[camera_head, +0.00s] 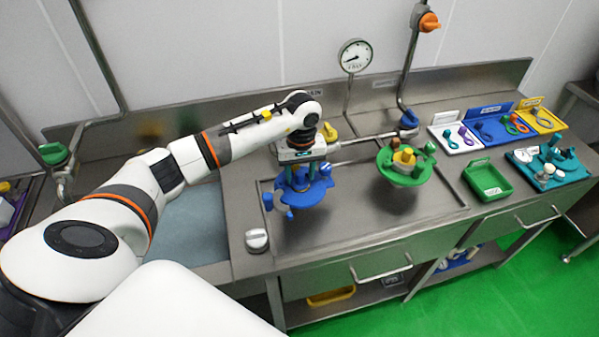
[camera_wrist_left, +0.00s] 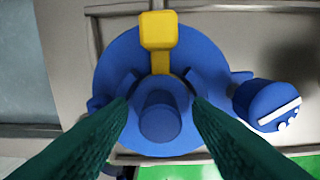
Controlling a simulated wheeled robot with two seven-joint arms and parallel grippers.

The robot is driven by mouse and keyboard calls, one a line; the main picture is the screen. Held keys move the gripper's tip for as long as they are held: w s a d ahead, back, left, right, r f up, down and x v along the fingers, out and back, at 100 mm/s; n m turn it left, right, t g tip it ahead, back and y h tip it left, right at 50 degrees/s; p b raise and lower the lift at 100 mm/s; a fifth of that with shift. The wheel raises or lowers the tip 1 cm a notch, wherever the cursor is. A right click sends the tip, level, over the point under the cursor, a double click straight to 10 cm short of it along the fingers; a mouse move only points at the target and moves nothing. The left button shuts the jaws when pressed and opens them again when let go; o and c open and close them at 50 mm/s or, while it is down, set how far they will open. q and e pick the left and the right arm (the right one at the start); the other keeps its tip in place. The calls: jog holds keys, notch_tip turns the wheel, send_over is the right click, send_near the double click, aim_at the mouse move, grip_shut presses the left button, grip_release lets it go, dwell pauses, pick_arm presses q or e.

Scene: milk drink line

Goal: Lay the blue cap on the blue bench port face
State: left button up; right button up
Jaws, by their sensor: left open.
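The blue bench port (camera_head: 310,194) is a round blue unit on the left part of the steel bench, partly hidden by my gripper. In the left wrist view its broad blue disc (camera_wrist_left: 115,70) carries a yellow handle (camera_wrist_left: 159,30). My left gripper (camera_head: 300,183) is directly above it, pointing down, open. A blue cylindrical knob (camera_wrist_left: 160,115) stands between its green fingers, with gaps on both sides. I cannot tell whether this knob is the blue cap. A rounded blue piece with a white stripe (camera_wrist_left: 267,104) sits at the disc's right side.
A green port unit (camera_head: 404,165) stands to the right on the bench. Beyond it are a green tray (camera_head: 487,180), coloured trays with rings and a teal tray (camera_head: 562,178). A pale knob (camera_head: 257,240) is at the bench's front left. Pipes and a gauge (camera_head: 355,56) rise behind.

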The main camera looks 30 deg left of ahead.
pick_arm(q)
notch_tip(320, 180, up, 12)
jog(key=b, duration=0.3)
jog(key=shift+f, duration=0.1)
